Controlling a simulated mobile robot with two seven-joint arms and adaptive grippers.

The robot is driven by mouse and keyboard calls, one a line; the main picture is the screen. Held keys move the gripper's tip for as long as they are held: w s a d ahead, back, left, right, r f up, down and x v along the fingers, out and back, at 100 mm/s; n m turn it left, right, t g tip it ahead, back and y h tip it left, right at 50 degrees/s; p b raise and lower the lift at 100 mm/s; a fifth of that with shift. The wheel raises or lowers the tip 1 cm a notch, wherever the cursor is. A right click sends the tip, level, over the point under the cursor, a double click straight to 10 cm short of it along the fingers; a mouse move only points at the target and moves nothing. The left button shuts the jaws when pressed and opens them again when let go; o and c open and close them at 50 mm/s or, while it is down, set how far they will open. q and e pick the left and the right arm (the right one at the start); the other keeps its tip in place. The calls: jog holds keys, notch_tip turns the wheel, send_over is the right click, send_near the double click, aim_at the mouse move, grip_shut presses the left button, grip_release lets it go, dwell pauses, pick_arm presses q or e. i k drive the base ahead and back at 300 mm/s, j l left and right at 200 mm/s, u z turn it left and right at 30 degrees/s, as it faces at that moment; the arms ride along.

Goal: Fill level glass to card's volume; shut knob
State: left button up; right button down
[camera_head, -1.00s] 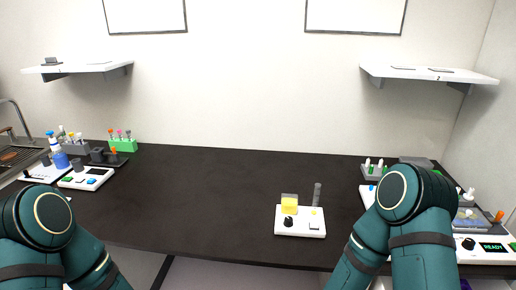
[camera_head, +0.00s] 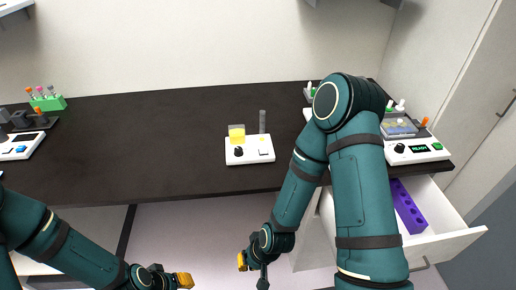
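A small white device (camera_head: 262,157) stands near the front edge of the dark bench. My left gripper (camera_head: 185,281) is low at the bottom, below the bench front, with orange tips. My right gripper (camera_head: 243,261) is also low, in front of the bench and below the device. Neither gripper touches the device. Their finger openings cannot be made out.
An open white drawer (camera_head: 455,238) with a purple rack (camera_head: 408,207) juts out at right. A white instrument with a green display (camera_head: 419,148) sits above it. A green tube rack (camera_head: 48,103) stands at left. The bench middle (camera_head: 150,140) is clear.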

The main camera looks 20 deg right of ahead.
aim_at(238, 150)
jog(key=i+j+z, duration=0.25)
jog(key=z, duration=0.9)
jog(key=i+j+z, duration=0.1)
jog(key=z, duration=0.3)
jog(key=j+z, duration=0.1)
jog(key=z, duration=0.8)
jog(key=u, duration=1.55)
